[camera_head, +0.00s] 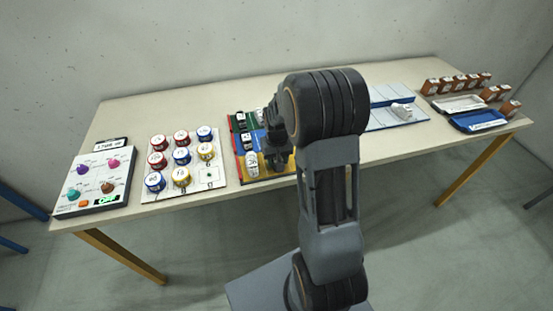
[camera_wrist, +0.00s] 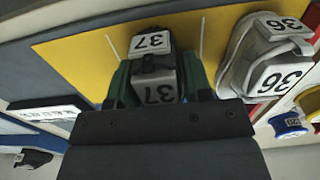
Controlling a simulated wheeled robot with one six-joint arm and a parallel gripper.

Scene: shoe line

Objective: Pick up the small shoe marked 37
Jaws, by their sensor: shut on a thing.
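The small dark shoe marked 37 (camera_wrist: 152,62) has white labels on its toe and top. It is between the fingers of my gripper (camera_wrist: 157,80), which are shut on it, over the yellow panel (camera_wrist: 85,62). A white-grey shoe marked 36 (camera_wrist: 262,58) lies just to the right in the wrist view, apart from my gripper. In the head view my gripper (camera_head: 279,156) is low at the coloured shoe board, partly behind my own arm, and the 37 shoe is hidden. The white shoe (camera_head: 252,163) shows left of it.
Left of the shoe board is a white board (camera_head: 209,178) with several coloured cans, then a knob panel (camera_head: 100,196). To the right are a light blue board (camera_head: 378,122) with a white shoe, a blue tray (camera_head: 457,124), and several brown blocks (camera_head: 447,85).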

